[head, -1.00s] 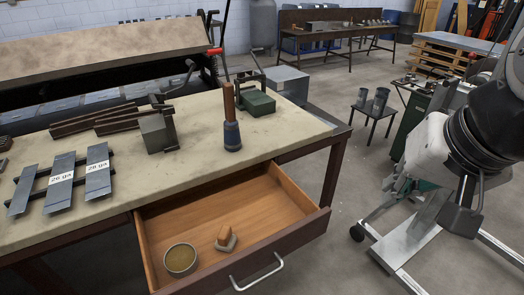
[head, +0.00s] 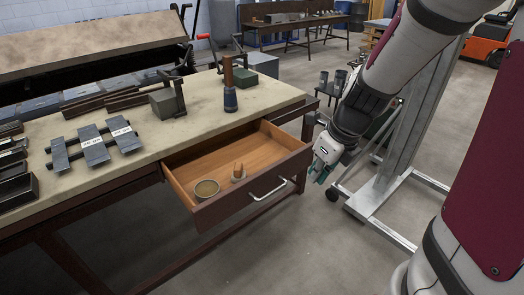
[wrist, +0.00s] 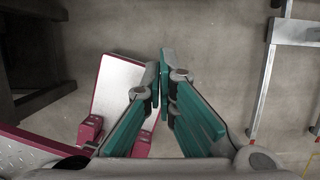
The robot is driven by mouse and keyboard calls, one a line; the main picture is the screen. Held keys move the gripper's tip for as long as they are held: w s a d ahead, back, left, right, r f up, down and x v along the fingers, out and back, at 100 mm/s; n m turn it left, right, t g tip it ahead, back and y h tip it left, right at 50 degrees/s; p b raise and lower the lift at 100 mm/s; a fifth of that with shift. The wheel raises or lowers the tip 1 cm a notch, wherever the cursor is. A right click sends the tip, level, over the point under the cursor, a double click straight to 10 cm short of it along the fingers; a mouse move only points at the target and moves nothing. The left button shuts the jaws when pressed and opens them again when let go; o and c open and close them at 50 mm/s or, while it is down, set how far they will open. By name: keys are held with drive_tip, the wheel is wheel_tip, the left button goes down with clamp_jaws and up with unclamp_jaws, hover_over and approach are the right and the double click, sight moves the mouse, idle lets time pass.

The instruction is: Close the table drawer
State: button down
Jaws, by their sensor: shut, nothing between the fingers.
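The table drawer (head: 245,198) is pulled out from the front of the workbench (head: 190,128). Its wooden inside shows, and a metal bar handle (head: 272,190) is on its dark front. A round tin (head: 206,189) and a small wooden-topped item (head: 238,172) lie in it. My gripper (head: 321,173) is just right of the drawer front in the head view, apart from the handle. In the wrist view my gripper (wrist: 163,88) has its green fingers together with nothing between them, above the floor.
On the bench are a wooden-handled tool (head: 229,90), labelled metal plates (head: 93,148) and a green box (head: 259,65). A metal stand (head: 385,185) with floor rails is at the right. The floor (head: 290,255) in front of the drawer is clear.

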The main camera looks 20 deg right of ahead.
drive_tip(key=w+a+f+b, duration=0.2)
drive_tip(key=w+f, duration=0.4)
drive_tip(key=f, duration=0.4)
drive_tip(key=shift+w+b, duration=0.15)
drive_tip(key=shift+b, duration=0.45)
drive_tip(key=shift+a, duration=0.1)
drive_tip(key=b, duration=0.1)
hover_over(238, 156)
drive_tip(key=s+d, duration=0.1)
drive_tip(key=s, duration=0.2)
drive_tip(key=shift+s, duration=0.2)
drive_tip(key=shift+w+a+r+b, duration=0.1)
drive_tip(key=shift+w+a+b, duration=0.2)
drive_tip(key=shift+w, duration=0.45)
